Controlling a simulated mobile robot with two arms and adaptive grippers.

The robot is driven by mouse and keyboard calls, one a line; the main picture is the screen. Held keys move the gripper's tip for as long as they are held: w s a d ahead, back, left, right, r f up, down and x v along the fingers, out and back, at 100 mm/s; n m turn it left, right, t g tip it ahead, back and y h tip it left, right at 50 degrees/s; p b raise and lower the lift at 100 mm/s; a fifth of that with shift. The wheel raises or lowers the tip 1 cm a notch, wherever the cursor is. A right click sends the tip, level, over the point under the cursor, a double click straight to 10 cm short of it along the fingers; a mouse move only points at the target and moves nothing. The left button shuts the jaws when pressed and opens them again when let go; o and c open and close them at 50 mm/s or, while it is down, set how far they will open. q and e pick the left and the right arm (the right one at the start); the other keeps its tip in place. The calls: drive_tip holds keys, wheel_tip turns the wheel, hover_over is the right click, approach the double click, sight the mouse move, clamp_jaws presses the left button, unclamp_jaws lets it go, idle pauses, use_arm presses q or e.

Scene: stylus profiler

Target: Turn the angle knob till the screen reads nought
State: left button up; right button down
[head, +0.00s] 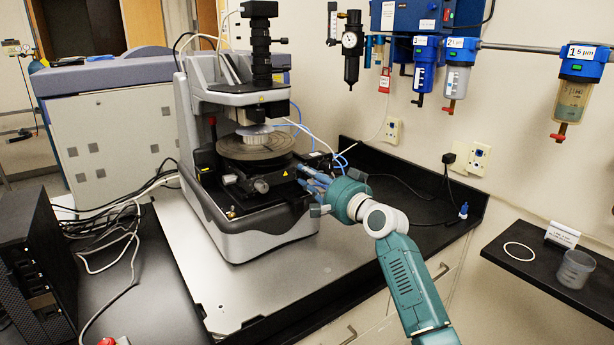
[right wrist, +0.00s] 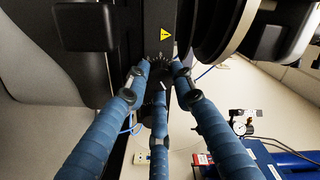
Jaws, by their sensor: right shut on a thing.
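The stylus profiler (head: 250,215) is a grey and black instrument with a round stage (head: 254,146) and an upright optical column. My right gripper (head: 310,182) reaches its right front side, below the stage. In the right wrist view, the blue fingers of my right gripper (right wrist: 160,70) close around a small dark toothed knob (right wrist: 160,60), under a yellow warning triangle. The knob shows only partly between the fingertips. In the head view the fingers hide it. No screen with a reading shows in either view. My left gripper is not in view.
A black computer tower (head: 38,270) stands at the left, with loose cables beside it. Filters (head: 425,65) hang on the wall behind. A black shelf (head: 540,262) at the right holds a clear cup (head: 575,269) and a white ring (head: 519,251). The metal plate before the profiler is clear.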

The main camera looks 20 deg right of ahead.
drive_tip(key=c, duration=1.5)
unclamp_jaws()
drive_tip(key=shift+o, duration=0.2)
drive_tip(key=shift+s+d, duration=0.15)
drive_tip(key=shift+s, duration=0.1)
drive_tip(key=p+v, duration=0.3)
drive_tip(key=v, duration=0.4)
drive_tip(key=shift+s, duration=0.3)
